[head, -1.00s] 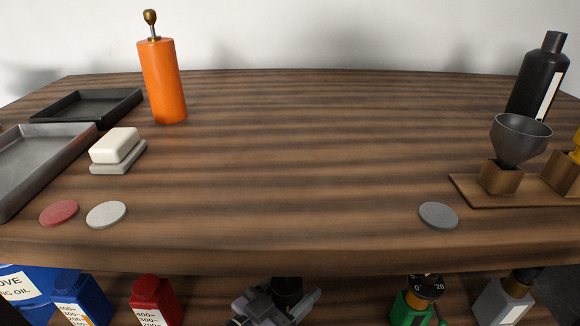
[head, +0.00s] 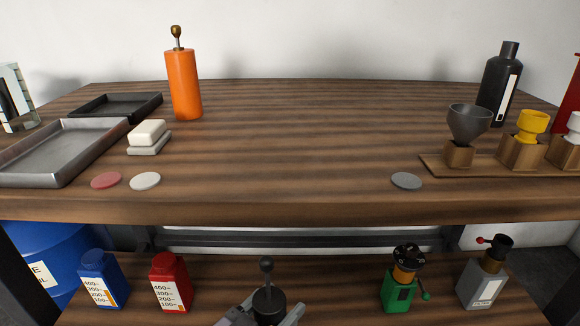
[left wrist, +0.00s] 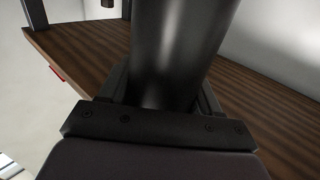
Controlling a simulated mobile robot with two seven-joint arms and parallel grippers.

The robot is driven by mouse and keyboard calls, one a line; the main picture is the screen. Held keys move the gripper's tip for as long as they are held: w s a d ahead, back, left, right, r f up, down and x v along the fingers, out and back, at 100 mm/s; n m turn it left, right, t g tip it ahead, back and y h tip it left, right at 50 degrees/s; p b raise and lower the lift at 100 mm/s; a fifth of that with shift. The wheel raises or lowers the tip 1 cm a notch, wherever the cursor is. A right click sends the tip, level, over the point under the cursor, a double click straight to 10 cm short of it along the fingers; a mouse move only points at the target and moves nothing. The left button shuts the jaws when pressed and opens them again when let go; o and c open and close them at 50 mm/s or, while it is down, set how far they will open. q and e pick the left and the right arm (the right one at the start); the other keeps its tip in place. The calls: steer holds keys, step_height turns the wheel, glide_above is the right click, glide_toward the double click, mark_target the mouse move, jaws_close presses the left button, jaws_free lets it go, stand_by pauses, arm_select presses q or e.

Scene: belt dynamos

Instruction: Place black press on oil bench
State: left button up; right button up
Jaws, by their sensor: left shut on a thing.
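The black press (head: 268,303) is a dark cylinder with a thin stem and round knob on top, at the bottom middle of the head view. My left gripper (head: 264,316) is shut around its body. In the left wrist view the press (left wrist: 182,45) rises as a dark cylinder between the fingers of my left gripper (left wrist: 168,98). Its base is hidden, so I cannot tell whether it touches the lower shelf. The wooden bench top (head: 300,140) lies above and behind it. My right gripper is not in view.
The bench top is clear in the middle. An orange press (head: 183,85), metal tray (head: 62,178), black tray (head: 112,117) and soap (head: 148,132) are left; a funnel stand (head: 435,168) and black bottle (head: 497,90) are right. Several containers flank the lower shelf (head: 215,295).

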arm_select(q)
steer(key=s+a+r+n+t+y, duration=0.1)
steer(key=a+r+n+y, duration=0.2)
steer(key=a, duration=0.6)
steer(key=a+r+n+t+y, duration=0.2)
steer(key=a+r+n+y, duration=0.2)
steer(key=a+y, duration=0.3)
steer(key=a+r, duration=0.1)
steer(key=a, duration=0.2)
steer(key=shift+s+r+t+y, duration=0.3)
steer(key=shift+s+r+y, duration=0.05)
steer(key=shift+y, duration=0.05)
steer(key=shift+a, duration=0.1)
